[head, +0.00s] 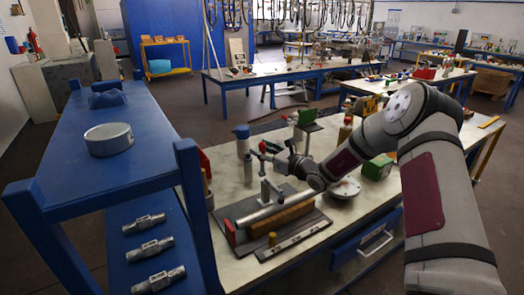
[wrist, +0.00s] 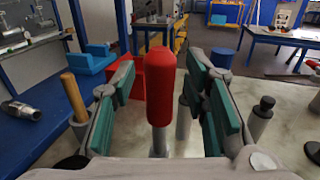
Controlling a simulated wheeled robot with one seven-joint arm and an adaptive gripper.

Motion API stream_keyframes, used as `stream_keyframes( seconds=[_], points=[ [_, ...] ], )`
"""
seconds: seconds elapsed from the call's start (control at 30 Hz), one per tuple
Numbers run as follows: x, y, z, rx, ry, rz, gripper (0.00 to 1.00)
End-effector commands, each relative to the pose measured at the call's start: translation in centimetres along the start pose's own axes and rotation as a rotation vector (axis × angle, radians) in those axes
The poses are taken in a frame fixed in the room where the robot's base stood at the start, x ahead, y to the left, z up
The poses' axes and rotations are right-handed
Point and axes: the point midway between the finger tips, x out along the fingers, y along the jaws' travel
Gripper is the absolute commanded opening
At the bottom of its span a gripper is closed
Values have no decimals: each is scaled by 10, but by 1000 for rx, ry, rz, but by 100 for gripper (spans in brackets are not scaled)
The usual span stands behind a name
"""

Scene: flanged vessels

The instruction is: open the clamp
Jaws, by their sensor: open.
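The clamp (head: 267,190) stands upright on a dark base plate (head: 318,232) on the workbench, above a metal bar (head: 252,216) and a wooden block (head: 296,211). In the wrist view its red handle (wrist: 160,88) points up on a metal stem (wrist: 158,142). My gripper (wrist: 165,105) is open, with one teal-padded finger on each side of the red handle. Gaps show between the handle and both pads. In the head view my gripper (head: 268,154) is at the clamp's top, and the handle there is small and partly hidden.
A blue shelf (head: 75,150) at the left carries a round metal piece (head: 109,139) and several metal fittings (head: 148,247) below.

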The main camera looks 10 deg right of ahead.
Motion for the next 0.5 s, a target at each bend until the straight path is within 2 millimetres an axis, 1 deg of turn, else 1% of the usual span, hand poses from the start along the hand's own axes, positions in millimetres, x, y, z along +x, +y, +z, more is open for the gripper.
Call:
stream_keyframes(
  seconds=[0.27, 0.37, 0.4, 0.43, 0.47, 0.5],
  points=[
    [2, 0, 0, 0, 0, 0, 41],
    [2, 0, 0, 0, 0, 0, 21],
    [1, 0, 0, 0, 0, 0, 12],
    [1, 0, 0, 0, 0, 0, 5],
    [1, 0, 0, 0, 0, 0, 0],
    [1, 0, 0, 0, 0, 0, 0]
  ],
)
